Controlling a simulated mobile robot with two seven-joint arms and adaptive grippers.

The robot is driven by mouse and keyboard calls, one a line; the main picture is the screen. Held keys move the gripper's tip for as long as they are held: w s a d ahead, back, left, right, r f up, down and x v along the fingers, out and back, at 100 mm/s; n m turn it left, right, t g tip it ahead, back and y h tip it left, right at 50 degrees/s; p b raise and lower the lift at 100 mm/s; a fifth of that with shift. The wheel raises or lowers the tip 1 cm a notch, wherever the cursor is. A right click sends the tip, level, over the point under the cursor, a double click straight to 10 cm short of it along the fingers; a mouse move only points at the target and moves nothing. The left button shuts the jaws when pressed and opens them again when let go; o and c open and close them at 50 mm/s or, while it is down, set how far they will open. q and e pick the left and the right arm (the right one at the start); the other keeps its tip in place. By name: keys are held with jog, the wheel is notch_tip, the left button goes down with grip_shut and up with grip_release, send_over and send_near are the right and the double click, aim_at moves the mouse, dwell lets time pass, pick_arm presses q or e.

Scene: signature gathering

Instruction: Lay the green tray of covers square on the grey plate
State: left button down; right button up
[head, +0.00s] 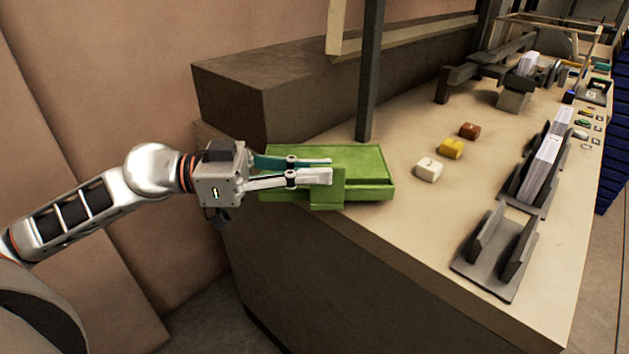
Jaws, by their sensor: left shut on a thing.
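The green tray (361,165) lies flat at the left front corner of the bench top, its front edge along the bench's front edge. A green tab (327,192) stands up at its front side. My left gripper (328,169) reaches in from the left, shut on this tab, its fingers partly over the tray. I cannot make out separate covers in the tray. No flat grey plate shows clearly; whether one lies under the tray is hidden. My right gripper is out of view.
A dark post (371,75) rises just behind the tray, and a brown block (290,95) stands behind left. White (428,169), yellow (451,149) and brown (469,130) blocks sit to the right. An empty grey holder (490,275) and a filled holder (526,195) stand further right.

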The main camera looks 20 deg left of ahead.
pick_arm(q)
jog(key=shift+f, duration=0.8)
jog(key=shift+r, duration=0.1)
jog(key=c, duration=2.6)
grip_release()
jog(key=shift+f, duration=0.2)
jog(key=o, duration=0.4)
